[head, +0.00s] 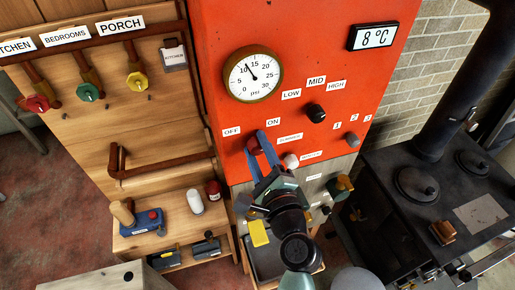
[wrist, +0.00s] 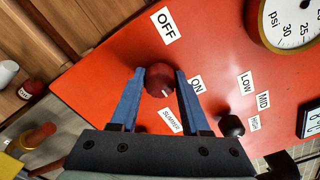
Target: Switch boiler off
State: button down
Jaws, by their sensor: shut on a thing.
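The boiler (head: 300,30) is a red-orange panel. Its dark red rotary knob (head: 253,146) sits near the OFF label (head: 231,131), the ON label (head: 273,122) and a SUMMER label (head: 290,139). My gripper (head: 257,149) has its blue fingers on either side of the knob and is shut on it. In the wrist view the knob (wrist: 159,80) lies between the fingertips. A small white mark on its face points down and right in that view, away from OFF (wrist: 166,25) and roughly between ON and SUMMER.
A black knob (head: 316,113) is by LOW, MID and HIGH. A psi gauge (head: 252,74) and an 8 °C display (head: 373,37) are above. A white knob (head: 291,161) is close to my gripper. A black stove (head: 430,200) stands right; a wooden valve board (head: 90,110) stands left.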

jog(key=n+b, duration=0.3)
jog(key=shift+f+n, duration=0.2)
jog(key=shift+n, duration=0.1)
jog(key=n+b, duration=0.4)
jog(key=n, duration=0.1)
jog(key=n+b, duration=0.5)
jog(key=shift+n, duration=0.3)
jog(key=shift+r+n+b, duration=0.1)
jog(key=shift+n+b, duration=1)
jog(key=shift+n, duration=0.5)
jog(key=shift+c, duration=1.9)
grip_release()
jog(key=shift+s, duration=0.1)
